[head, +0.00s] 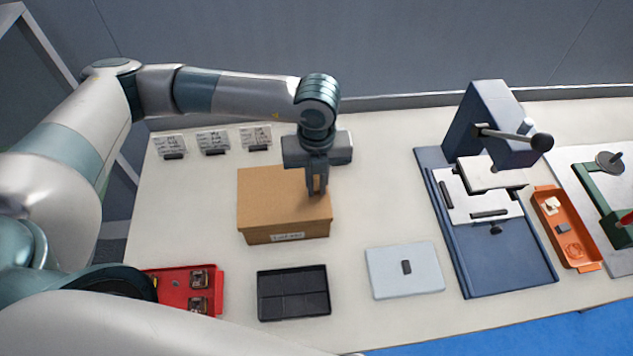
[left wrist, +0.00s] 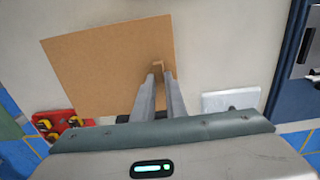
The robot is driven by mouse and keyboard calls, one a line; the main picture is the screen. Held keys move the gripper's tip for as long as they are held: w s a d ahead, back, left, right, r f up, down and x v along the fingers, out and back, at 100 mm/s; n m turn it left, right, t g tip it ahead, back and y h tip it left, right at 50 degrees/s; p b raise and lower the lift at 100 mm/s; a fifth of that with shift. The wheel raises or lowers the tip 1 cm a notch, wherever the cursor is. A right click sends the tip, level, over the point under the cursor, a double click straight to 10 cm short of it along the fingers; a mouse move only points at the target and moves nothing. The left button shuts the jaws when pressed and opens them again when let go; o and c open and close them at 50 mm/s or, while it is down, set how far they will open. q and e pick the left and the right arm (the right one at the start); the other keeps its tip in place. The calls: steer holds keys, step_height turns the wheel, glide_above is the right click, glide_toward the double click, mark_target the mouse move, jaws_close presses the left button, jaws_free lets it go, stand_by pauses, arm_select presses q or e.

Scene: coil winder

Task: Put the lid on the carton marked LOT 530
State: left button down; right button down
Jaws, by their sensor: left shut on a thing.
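A brown carton (head: 262,237) stands on the table with a white label on its front face, too small to read surely. A flat brown lid (head: 265,190) lies over its top; it fills much of the left wrist view (left wrist: 105,65). My left gripper (head: 317,192) points down at the lid's right part. Its fingers (left wrist: 160,72) are shut on a small brown grip of the lid. I cannot tell whether the lid rests fully on the carton or just above it. My right gripper is not in view.
A black divided tray (head: 293,318) and a pale plate with a dark knob (head: 380,290) lie in front. A red tray (head: 150,272) is front left, a blue press (head: 500,282) and orange tray (head: 585,266) right. Several small cards (head: 212,140) stand behind.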

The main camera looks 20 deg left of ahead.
arm_select(q)
steer(key=shift+f+b, duration=0.1)
steer(key=shift+b, duration=0.25)
stand_by(0.4)
steer(key=shift+f+b, duration=0.85)
steer(key=shift+b, duration=0.4)
stand_by(1.4)
steer(key=c, duration=1.2)
jaws_free()
steer(key=shift+r, duration=0.1)
steer(key=shift+r+p, duration=1.5)
steer(key=shift+r, duration=1.9)
steer(key=shift+c, duration=0.8)
